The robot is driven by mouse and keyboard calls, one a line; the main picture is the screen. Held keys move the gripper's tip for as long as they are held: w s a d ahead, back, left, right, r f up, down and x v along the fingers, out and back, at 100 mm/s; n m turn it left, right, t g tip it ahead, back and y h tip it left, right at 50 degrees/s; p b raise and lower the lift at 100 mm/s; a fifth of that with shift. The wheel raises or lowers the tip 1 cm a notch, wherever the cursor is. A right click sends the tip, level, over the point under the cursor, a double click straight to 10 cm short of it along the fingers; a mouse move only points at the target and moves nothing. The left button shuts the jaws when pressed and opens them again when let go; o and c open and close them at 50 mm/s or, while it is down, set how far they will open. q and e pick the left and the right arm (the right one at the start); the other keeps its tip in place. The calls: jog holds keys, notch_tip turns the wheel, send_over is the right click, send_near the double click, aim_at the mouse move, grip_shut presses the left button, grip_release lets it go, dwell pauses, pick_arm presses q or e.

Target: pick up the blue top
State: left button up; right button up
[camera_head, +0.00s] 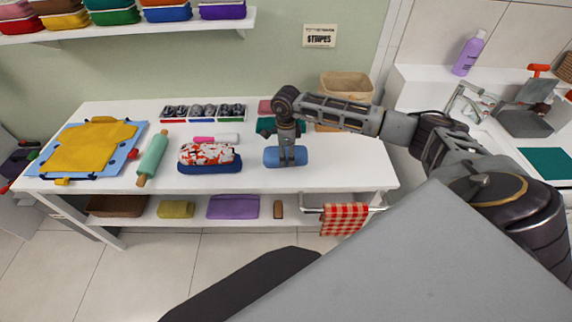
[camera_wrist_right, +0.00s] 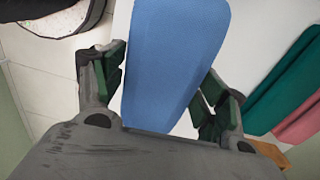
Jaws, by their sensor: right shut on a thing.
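The blue top (camera_head: 271,158) is a folded, rounded blue bundle at the white table, right of the middle. My right gripper (camera_head: 287,158) points down over it and is shut on it, with the fingers on its two sides. In the right wrist view the blue top (camera_wrist_right: 175,50) fills the space between the green-padded fingers of my right gripper (camera_wrist_right: 160,95). I cannot tell whether it touches the table or hangs just above it. My left gripper is not in view.
Left of the blue top lie a red-and-white patterned bundle (camera_head: 205,153) on a dark blue one and a green rolling pin (camera_head: 152,158). Behind are a green folded cloth (camera_head: 265,126) and a basket (camera_head: 346,86). The table (camera_head: 345,170) is clear to the right.

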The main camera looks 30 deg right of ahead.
jog(key=shift+r+p, duration=0.4)
jog(key=shift+r, duration=0.55)
